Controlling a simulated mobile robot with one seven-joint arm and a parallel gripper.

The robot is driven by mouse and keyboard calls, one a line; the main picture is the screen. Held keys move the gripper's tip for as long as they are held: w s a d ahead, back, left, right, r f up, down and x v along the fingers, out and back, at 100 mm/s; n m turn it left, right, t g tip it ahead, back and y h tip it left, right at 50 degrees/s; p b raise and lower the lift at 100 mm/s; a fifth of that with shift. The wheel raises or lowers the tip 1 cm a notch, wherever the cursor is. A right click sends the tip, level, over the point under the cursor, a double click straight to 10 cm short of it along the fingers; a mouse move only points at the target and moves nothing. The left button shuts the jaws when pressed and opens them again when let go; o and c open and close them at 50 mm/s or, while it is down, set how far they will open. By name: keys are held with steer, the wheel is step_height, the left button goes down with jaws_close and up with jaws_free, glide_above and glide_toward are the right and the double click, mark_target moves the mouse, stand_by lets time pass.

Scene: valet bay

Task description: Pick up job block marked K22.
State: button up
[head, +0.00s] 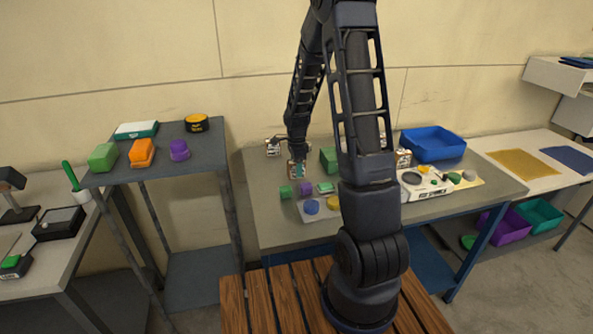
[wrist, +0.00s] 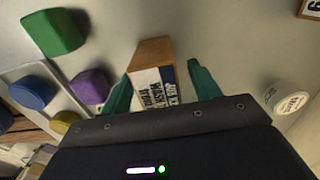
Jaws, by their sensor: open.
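My gripper (wrist: 160,73) is open, with one finger on each side of the block and a gap visible on the right. In the head view my gripper (head: 298,166) is low over the grey table, at the block. Other labelled blocks stand on the table, one at the back left (head: 273,148) and one right of my arm (head: 404,158); their marks are too small to read.
Green (wrist: 54,32) and purple (wrist: 90,86) pieces lie left of the block, near a tray with blue (wrist: 33,91) and yellow pieces. A white tub (wrist: 288,98) stands to its right. A blue bin (head: 433,145) is at the table's back right.

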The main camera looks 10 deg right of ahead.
steer(key=c, duration=1.1)
